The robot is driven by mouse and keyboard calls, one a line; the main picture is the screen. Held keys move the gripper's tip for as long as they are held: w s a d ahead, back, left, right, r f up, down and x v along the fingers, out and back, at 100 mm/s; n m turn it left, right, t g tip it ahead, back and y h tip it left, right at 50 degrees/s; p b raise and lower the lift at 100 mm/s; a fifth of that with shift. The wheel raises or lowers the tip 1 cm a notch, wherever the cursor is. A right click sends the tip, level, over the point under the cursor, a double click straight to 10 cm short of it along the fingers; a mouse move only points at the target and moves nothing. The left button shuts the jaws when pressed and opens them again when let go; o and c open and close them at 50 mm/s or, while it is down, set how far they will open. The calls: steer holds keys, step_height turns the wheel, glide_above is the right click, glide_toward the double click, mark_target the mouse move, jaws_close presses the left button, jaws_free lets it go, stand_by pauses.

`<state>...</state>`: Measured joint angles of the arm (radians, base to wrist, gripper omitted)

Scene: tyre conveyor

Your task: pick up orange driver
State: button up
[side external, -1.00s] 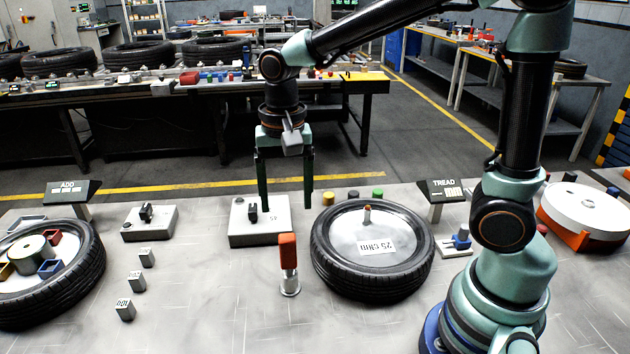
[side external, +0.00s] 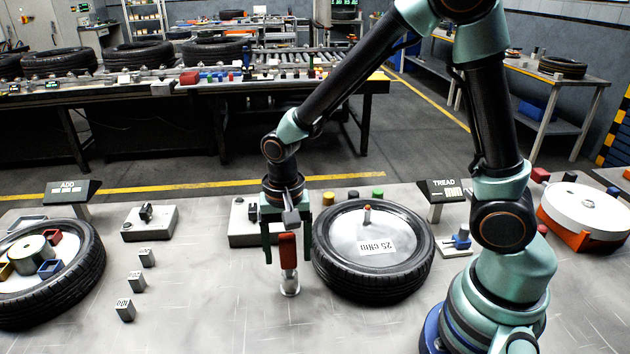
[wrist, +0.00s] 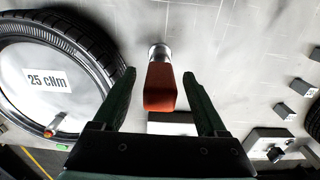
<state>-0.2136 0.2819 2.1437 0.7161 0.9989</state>
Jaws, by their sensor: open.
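The orange driver (side external: 288,249) stands upright on the grey table, its orange-red handle on top and a silver round base below. In the wrist view the driver (wrist: 160,86) shows between the two green fingers, handle towards me. My gripper (side external: 284,258) is open, with its fingers pointing down on either side of the handle in the side view. In the wrist view my gripper (wrist: 157,78) has a gap on both sides of the handle. I cannot tell how deep the handle sits between the fingers.
A tyre with a "25 cNm" label (side external: 376,247) lies close to the right of the driver. A grey block (side external: 243,213) stands behind it. Small numbered blocks (side external: 137,281) and a tyre with coloured bins (side external: 85,262) lie to the left. The table in front is clear.

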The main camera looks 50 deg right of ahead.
steer(key=shift+f, duration=0.35)
steer(key=shift+c, duration=0.3)
jaws_close()
steer(key=shift+r, duration=0.15)
step_height(320, 180, up, 19)
steer(key=s+d+f+m, duration=0.1)
steer(key=s+d+m, duration=0.1)
steer(key=d, duration=0.9)
steer(key=s+d+f+m, duration=0.1)
steer(key=d+m, duration=0.3)
steer(key=d, duration=0.6)
steer(key=shift+s+d+f, duration=0.15)
steer(key=shift+s+d, duration=0.2)
steer(key=shift+s, duration=0.4)
